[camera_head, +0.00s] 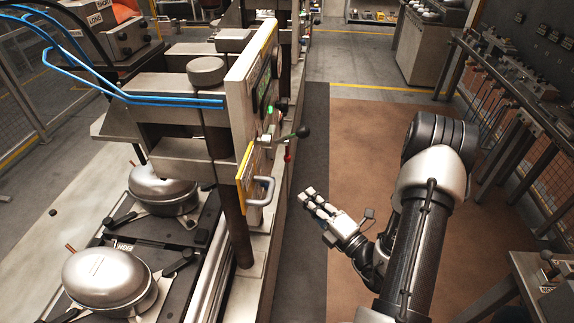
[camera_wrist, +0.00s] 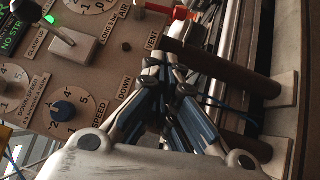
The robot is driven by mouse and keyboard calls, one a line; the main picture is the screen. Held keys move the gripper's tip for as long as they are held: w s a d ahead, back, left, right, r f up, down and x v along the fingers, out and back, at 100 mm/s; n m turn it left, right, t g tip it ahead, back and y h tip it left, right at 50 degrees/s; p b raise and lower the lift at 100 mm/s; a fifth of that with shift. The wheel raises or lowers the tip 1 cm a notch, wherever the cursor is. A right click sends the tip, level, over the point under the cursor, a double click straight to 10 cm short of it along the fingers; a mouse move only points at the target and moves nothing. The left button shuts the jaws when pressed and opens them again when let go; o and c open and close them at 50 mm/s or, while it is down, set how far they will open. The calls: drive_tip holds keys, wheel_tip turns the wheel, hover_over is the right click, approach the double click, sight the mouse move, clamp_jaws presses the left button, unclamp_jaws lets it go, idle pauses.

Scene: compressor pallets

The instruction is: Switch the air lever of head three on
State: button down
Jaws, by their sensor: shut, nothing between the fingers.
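A red-handled lever (camera_wrist: 158,8) sits at the top of the wrist view, on a control panel (camera_wrist: 92,62), near labels that look like AIR and VENT. I take it for the air lever; no head number is readable. In the head view the red lever (camera_head: 287,152) is small, below a black-knobbed lever (camera_head: 303,131) on the nearest machine's side panel. My gripper (camera_head: 312,199) is in the aisle, right of and below that panel, apart from it. In the wrist view my gripper (camera_wrist: 163,62) is shut and empty, its tips in front of the panel's edge near VENT.
A metal handle (camera_head: 262,192) juts out below the panel. Dials include a blue knob (camera_wrist: 62,108). Domed compressors (camera_head: 108,280) rest on the left line. A tool rack (camera_head: 520,105) stands at right. The brown floor mat (camera_head: 360,125) is open.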

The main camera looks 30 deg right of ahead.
drive_tip(key=b, duration=0.2)
approach(287, 152)
drive_tip(key=w+a+f, duration=0.1)
drive_tip(key=w+a, duration=0.2)
drive_tip(key=a, duration=0.3)
drive_tip(key=shift+w+d+r+b, duration=0.1)
drive_tip(key=shift+w+d+b, duration=0.15)
drive_tip(key=shift+w+d, duration=0.5)
drive_tip(key=shift+w+d+r+b, duration=0.1)
drive_tip(key=shift+w+d+b, duration=0.15)
drive_tip(key=shift+w+d, duration=0.5)
drive_tip(key=shift+w+a, duration=0.1)
drive_tip(key=shift+a, duration=0.05)
